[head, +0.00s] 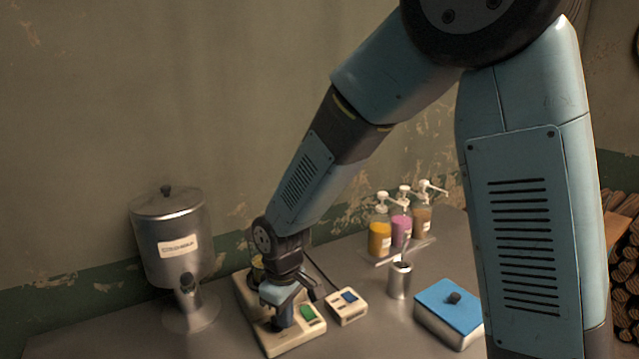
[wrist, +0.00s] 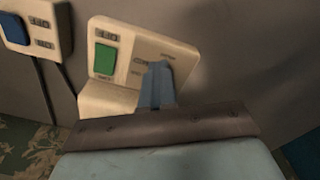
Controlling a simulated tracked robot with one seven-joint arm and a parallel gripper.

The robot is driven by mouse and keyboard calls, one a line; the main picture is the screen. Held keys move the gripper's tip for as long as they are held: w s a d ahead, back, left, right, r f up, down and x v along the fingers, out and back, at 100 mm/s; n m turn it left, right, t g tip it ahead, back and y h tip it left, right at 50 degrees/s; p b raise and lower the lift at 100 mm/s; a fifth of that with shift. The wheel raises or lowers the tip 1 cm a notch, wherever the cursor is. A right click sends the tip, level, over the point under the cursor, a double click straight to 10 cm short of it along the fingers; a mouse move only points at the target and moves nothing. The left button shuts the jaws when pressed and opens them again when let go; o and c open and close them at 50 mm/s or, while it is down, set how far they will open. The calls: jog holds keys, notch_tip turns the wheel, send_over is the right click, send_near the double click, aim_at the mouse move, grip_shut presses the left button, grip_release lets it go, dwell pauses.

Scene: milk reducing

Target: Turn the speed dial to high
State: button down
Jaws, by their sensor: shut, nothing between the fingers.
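A cream machine base (head: 270,342) stands on the metal counter, with a green switch (head: 308,313) on its front panel. My gripper (head: 283,320) is lowered over this panel, to the left of the green switch. In the wrist view, the panel (wrist: 130,45) carries the green switch (wrist: 105,59) and small dark print. My gripper (wrist: 158,68) is shut, with its blue-grey fingers over the panel to the right of the green switch. I cannot make out the speed dial; the fingers cover part of the panel. I cannot tell whether they touch anything.
A small cream box with a blue switch (head: 348,296) sits right of the base, with dark cables. A steel dispenser (head: 172,240) stands at left. A metal cup (head: 400,281), pump bottles (head: 401,228) and a blue-lidded box (head: 449,305) are at right.

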jog(key=shift+s+d+f+g, duration=0.2)
jog(key=shift+s+f+g, duration=0.1)
jog(key=shift+s+f, duration=0.55)
notch_tip(320, 180, up, 7)
jog(key=shift+w+f, duration=0.2)
jog(key=shift+w, duration=0.05)
jog(key=d+r+m+t, duration=0.3)
jog(key=d+r+m, duration=0.3)
jog(key=d+r, duration=0.8)
jog(key=s+d+r+m+t, duration=0.1)
jog(key=s+d+r+m, duration=0.1)
jog(key=d, duration=0.6)
jog(key=s+d+r+m+t, duration=0.1)
jog(key=s+d+r+m, duration=0.1)
jog(key=s+d+m, duration=0.2)
jog(key=s+d, duration=0.3)
jog(key=d, duration=0.1)
jog(key=shift+s+r+t, duration=0.3)
jog(key=shift+t, duration=0.1)
